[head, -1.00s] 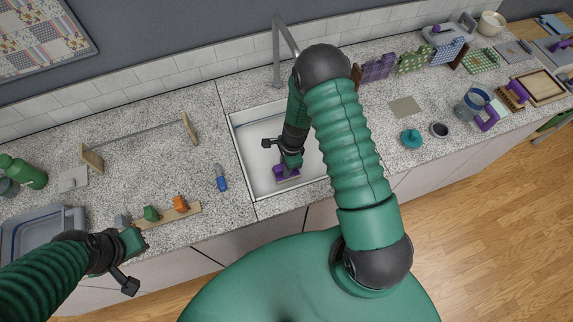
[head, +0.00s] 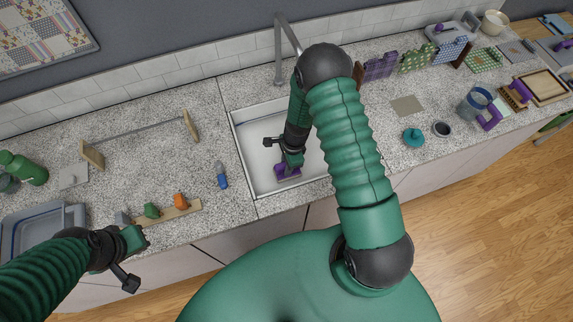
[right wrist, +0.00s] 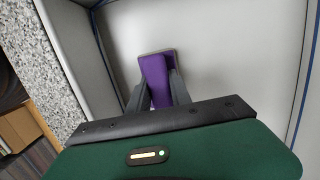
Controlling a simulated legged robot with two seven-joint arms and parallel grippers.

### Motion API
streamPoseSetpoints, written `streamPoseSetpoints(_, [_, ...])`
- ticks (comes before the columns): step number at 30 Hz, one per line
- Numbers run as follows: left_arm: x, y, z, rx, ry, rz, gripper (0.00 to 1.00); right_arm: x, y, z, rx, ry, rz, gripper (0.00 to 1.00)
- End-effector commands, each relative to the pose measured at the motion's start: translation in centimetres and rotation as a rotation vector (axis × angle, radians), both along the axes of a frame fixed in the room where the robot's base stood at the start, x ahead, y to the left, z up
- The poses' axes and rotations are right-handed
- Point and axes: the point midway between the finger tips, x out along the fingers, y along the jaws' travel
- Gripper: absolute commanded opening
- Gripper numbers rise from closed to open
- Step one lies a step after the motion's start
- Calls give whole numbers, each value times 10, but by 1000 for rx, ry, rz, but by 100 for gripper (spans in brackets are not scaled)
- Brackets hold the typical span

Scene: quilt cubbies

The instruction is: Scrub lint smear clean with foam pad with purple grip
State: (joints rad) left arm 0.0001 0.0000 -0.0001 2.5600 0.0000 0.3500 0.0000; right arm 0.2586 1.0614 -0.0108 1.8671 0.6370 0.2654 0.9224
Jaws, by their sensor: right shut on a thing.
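The foam pad with purple grip (head: 286,171) is inside the white sink, near its front wall. My right gripper (head: 292,160) is shut on its purple grip; the right wrist view shows the purple grip (right wrist: 155,80) between the two fingers. The pad's underside is hidden, and I cannot tell whether it touches the sink floor. No lint smear can be made out in either view; my arm and gripper cover part of the sink. My left gripper (head: 140,240) is over the counter's front edge at the left, and its jaws are too unclear to judge.
The sink (head: 248,150) has raised walls around my right gripper. A blue-handled tool (head: 221,175) lies left of it. A wooden strip with green and orange pieces (head: 180,212) is near my left gripper. A teal lidded item (head: 413,138) and a dark cup (head: 442,129) stand right.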

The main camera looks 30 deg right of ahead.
Motion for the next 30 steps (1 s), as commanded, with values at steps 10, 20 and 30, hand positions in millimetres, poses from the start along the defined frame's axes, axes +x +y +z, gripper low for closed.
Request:
streamPoseSetpoints(10, [0,0,1,0,0,0,0,0,0,0,-1,0,0,0])
streamPoseSetpoints(20, [0,0,3,0,0,0,0,3,9,0,0,0,1,0])
streamPoseSetpoints(30, [0,0,2,0,0,0,0,2,4,0,0,0,-1,0])
